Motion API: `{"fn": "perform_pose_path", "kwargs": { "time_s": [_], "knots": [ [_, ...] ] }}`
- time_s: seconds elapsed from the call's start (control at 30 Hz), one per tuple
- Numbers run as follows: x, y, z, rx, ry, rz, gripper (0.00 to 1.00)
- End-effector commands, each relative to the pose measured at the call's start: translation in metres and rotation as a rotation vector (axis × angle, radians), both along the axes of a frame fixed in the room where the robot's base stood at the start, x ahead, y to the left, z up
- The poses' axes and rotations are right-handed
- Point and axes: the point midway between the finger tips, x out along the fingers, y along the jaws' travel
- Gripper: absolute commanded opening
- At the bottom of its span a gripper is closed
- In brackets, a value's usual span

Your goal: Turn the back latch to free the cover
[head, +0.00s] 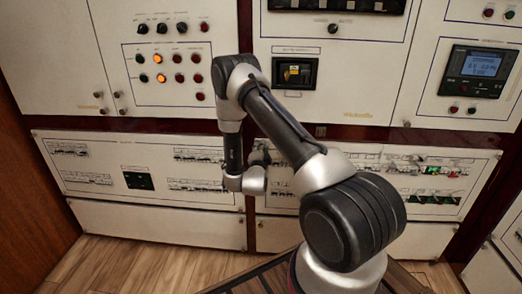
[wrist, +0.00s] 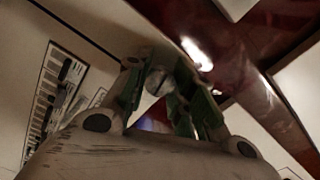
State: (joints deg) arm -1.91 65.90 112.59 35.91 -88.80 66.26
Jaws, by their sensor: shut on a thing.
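In the wrist view the latch is a small round metal knob with a slot across it (wrist: 159,80). It sits between the two fingertips of my gripper (wrist: 163,76), which is shut on it. The green inner faces of the fingers are on both sides of the knob. A pale cover panel (wrist: 25,50) with a breaker row lies to the left in that view.
The lower left panel (head: 110,151) and lower right panel (head: 470,160) carry breaker rows. A dark red frame (wrist: 255,45) runs beside the latch. Upper cabinets hold lit buttons (head: 160,78) and a display (head: 482,66). Wooden floor (head: 150,262) is clear at the left.

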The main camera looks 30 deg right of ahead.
Motion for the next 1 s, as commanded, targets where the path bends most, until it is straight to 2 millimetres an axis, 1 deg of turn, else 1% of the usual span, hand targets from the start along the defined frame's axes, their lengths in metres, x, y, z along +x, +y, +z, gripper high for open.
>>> {"fn": "perform_pose_path", "kwargs": {
  "time_s": [0.2, 0.4, 0.93, 0.97, 1.0],
  "knots": [
    [-0.0008, -0.0013, 0.0000, 0.094, -0.065, -0.004, 0.00],
    [-0.0010, -0.0014, -0.0002, 0.141, -0.096, -0.004, 0.00],
    [-0.0015, -0.0019, -0.0007, 0.157, -0.105, -0.006, 0.00],
    [-0.0015, -0.0019, -0.0007, 0.157, -0.105, -0.005, 0.28],
    [-0.0015, -0.0019, -0.0007, 0.157, -0.105, -0.005, 0.35]
  ]
}}
